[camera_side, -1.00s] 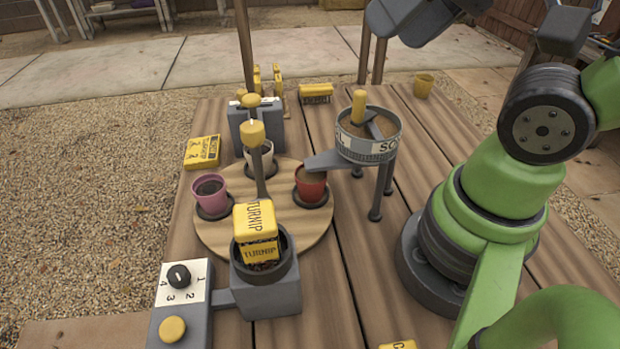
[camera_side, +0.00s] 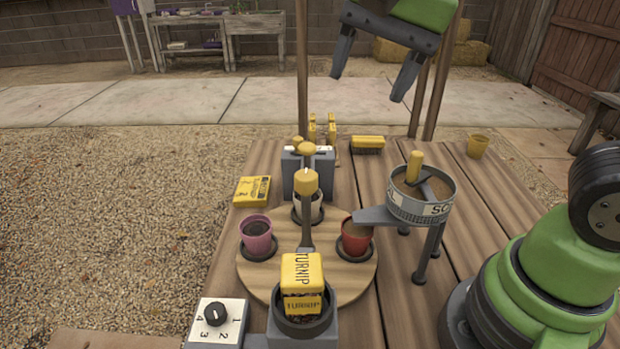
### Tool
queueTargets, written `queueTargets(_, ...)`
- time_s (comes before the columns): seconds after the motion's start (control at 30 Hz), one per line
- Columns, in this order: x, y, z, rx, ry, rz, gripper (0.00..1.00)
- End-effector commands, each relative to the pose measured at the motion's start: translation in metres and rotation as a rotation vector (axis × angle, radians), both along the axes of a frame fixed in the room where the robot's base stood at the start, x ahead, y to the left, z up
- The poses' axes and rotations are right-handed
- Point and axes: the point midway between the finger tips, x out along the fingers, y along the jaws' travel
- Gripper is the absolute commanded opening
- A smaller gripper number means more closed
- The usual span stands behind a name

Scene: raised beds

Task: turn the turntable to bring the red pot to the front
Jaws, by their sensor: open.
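The turntable (camera_side: 262,280) is a round wooden disc on the plank table. The red pot (camera_side: 356,238) stands on its right side in a dark saucer, with the hopper's grey spout at its rim. A purple pot (camera_side: 257,235) stands on the left and a white pot (camera_side: 315,208) at the back. A grey post with yellow knobs (camera_side: 306,182) rises in front of the white pot and partly hides it. A yellow turnip packet (camera_side: 302,280) in a dark round holder hides the disc's front. My gripper (camera_side: 375,70) is open and empty, high above the table's far end.
A sieve-like hopper (camera_side: 422,195) on legs stands right of the turntable. A numbered dial (camera_side: 215,314) sits at the front left. A grey box (camera_side: 292,170), yellow packet (camera_side: 252,190), brush (camera_side: 367,145) and yellow cup (camera_side: 477,146) are farther back.

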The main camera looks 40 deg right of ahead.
Motion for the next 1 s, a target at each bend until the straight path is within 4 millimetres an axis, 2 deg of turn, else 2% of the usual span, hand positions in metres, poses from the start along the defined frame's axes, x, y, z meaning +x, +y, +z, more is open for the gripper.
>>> queueTargets(0.03, 0.016, 0.006, -0.009, 0.002, 0.062, -0.075, 0.63)
queueTargets(0.1, 0.033, 0.012, -0.021, 0.000, 0.131, -0.193, 0.63)
queueTargets(0.3, 0.065, 0.026, -0.053, -0.033, 0.253, -0.452, 0.63)
queueTargets(0.57, 0.073, 0.030, -0.075, -0.050, 0.287, -0.545, 0.63)
queueTargets(1.0, 0.073, 0.030, -0.150, -0.049, 0.286, -0.543, 0.63)
